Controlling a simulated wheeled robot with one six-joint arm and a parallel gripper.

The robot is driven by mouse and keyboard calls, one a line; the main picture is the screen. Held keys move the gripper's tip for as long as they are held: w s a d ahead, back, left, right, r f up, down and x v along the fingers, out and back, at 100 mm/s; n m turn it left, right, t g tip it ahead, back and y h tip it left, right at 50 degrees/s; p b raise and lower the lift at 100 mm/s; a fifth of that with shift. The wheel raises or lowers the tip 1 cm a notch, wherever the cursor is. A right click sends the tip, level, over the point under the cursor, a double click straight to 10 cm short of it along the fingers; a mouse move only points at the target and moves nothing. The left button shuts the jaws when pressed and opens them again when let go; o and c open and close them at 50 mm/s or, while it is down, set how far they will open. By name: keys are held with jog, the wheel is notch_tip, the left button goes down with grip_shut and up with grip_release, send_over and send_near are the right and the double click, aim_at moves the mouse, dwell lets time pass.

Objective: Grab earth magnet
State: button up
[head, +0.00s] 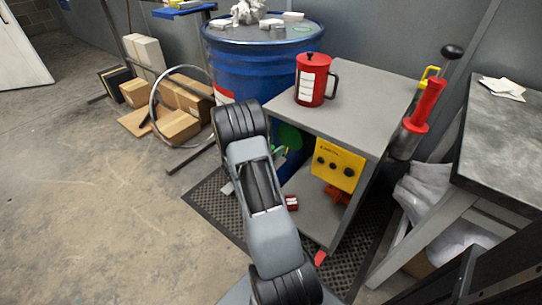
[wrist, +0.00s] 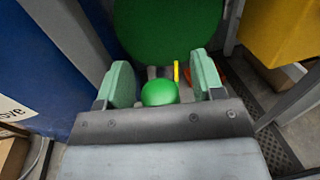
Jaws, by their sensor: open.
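My gripper (wrist: 163,82) is open in the wrist view, with pale green pads on both fingers. A small round green piece (wrist: 160,93) shows between the fingers, apart from both pads; it may be the earth magnet, but I cannot tell for sure. A narrow yellow piece (wrist: 177,72) stands just beyond it. My arm hides much of this area in the head view.
A grey cart (head: 345,105) carries a red can (head: 313,80); a yellow box (head: 338,165) sits on its lower part. A blue drum (head: 255,65) stands close on the left, its wall near my gripper (wrist: 45,60). A grey table (head: 515,125) is at right. Open floor (head: 110,220) lies left.

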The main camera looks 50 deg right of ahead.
jog(key=shift+d, duration=0.2)
jog(key=shift+c, duration=0.3)
jog(key=c, duration=1.1)
